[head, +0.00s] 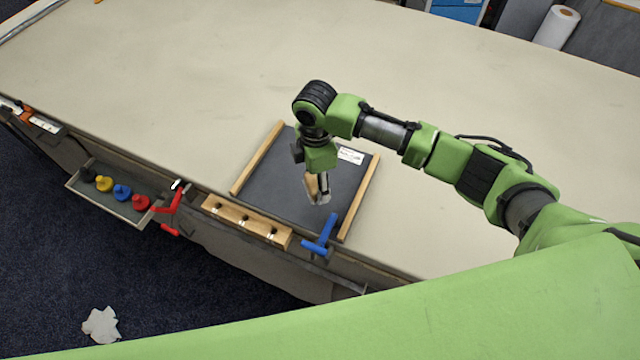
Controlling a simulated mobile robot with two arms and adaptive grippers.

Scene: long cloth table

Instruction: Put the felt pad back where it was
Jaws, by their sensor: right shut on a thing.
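My right gripper (318,194) reaches in from the right and points down over a dark grey board (270,185). It is shut on a small tan piece (310,186), largely covered by the fingers. I cannot tell whether this piece is the felt pad, or whether it touches the board. No other thing is clearly the felt pad. The board lies between two wooden side rails and has a white label (350,155) near its back right corner. My left gripper is not in view.
A wooden rack (246,220) stands along the table's front edge, between a red clamp (172,205) and a blue clamp (322,238). A tray (112,205) with several coloured knobs hangs off the front. The table (200,70) is clear behind the board.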

